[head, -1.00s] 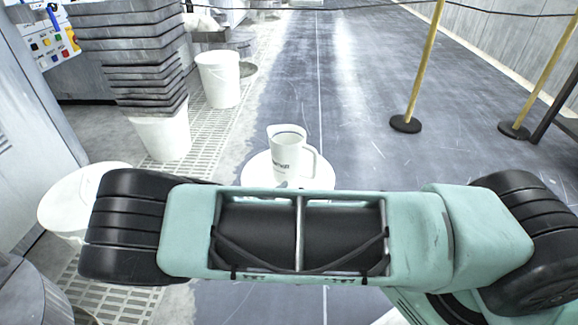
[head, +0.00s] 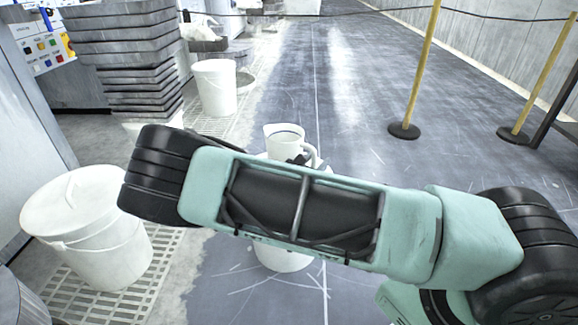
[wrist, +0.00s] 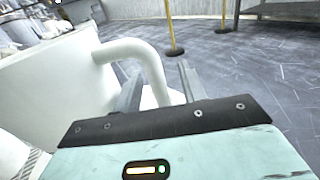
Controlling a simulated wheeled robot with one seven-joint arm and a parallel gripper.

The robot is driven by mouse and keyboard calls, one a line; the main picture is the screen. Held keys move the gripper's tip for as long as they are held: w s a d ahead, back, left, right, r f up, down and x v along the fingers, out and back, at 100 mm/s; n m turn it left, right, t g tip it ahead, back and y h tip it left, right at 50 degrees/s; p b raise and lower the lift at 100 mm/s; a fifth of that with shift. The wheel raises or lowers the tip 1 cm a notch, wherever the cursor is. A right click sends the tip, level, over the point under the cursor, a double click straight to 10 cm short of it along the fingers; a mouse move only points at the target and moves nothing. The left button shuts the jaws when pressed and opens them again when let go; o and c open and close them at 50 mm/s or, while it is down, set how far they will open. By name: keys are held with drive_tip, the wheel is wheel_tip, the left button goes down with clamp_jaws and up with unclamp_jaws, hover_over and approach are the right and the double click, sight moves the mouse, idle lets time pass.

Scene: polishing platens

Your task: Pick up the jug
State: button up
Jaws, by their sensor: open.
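The white jug (head: 284,132) stands upright near the middle of the head view, its lower part hidden behind my arm. In the wrist view the jug's white body (wrist: 60,85) fills the left side, and its curved handle (wrist: 140,48) reaches over towards my gripper (wrist: 160,82). My gripper is open, with one finger on each side of the handle's outer part. I cannot tell whether either finger touches it. In the head view a dark bit of the gripper (head: 300,159) shows beside the handle.
A white support (head: 284,258) shows below my arm, under the jug. A lidded white bucket (head: 95,235) stands at the left, another bucket (head: 214,88) farther back. Yellow posts (head: 418,75) with a rope stand at the right. The grey floor (head: 345,90) beyond is clear.

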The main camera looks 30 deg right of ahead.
drive_tip(key=shift+w+d, duration=0.2)
drive_tip(key=shift+d, duration=0.2)
clamp_jaws()
drive_tip(key=shift+r, duration=0.1)
idle(1.1)
